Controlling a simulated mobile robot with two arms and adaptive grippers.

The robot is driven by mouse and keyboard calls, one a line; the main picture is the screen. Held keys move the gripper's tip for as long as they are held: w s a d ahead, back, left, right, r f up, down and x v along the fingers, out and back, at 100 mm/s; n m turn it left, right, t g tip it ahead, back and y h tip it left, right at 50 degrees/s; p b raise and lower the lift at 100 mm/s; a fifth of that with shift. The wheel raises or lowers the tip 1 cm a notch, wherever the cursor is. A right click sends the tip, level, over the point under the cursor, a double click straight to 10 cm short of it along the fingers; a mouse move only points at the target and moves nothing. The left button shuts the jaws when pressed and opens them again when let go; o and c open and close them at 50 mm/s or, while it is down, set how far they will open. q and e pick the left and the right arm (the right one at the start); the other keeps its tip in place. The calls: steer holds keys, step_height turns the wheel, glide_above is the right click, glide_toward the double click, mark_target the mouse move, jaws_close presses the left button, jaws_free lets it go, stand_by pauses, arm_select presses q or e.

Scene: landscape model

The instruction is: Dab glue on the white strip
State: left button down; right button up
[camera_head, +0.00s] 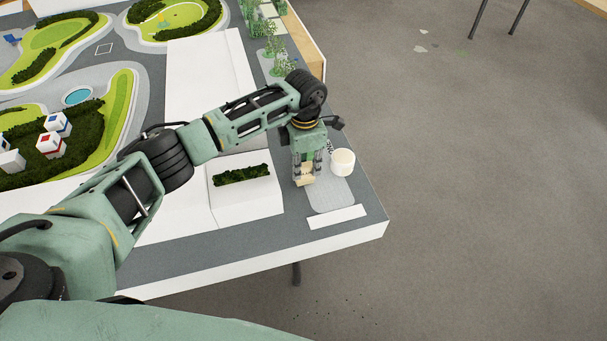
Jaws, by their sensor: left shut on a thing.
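A white strip (337,217) lies flat on the model's grey surface near its front right corner. My left gripper (305,174) points down above the grey surface, behind and to the left of the strip and apart from it. It is shut on a small beige piece (305,180); its fingers partly hide that piece, and I cannot tell what it is. A round cream-white pot (343,162) stands just right of the gripper; I cannot make out what is in it. My right gripper is not in view.
A white block with a dark green hedge (240,175) stands left of the gripper. A light grey rounded patch (332,195) lies behind the strip. Small trees (275,45) line the far right side. The table's edge (340,240) is close in front of the strip.

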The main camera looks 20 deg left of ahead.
mark_target(305, 165)
arm_select(q)
steer(key=shift+r+p, duration=1.3)
steer(key=shift+r, duration=1.5)
steer(key=shift+r, duration=0.15)
step_height(305, 165, up, 8)
steer(key=p, duration=0.2)
steer(key=s+a+r+m+b, duration=0.1)
steer(key=s+m, duration=0.9)
steer(key=m, duration=0.2)
steer(key=s+a+r+m+b, duration=0.1)
steer(key=s+r+m+b, duration=0.1)
steer(key=s+m, duration=0.9)
steer(key=shift+s+r+m, duration=0.15)
steer(key=shift+s+m, duration=0.15)
steer(key=shift+m, duration=0.6)
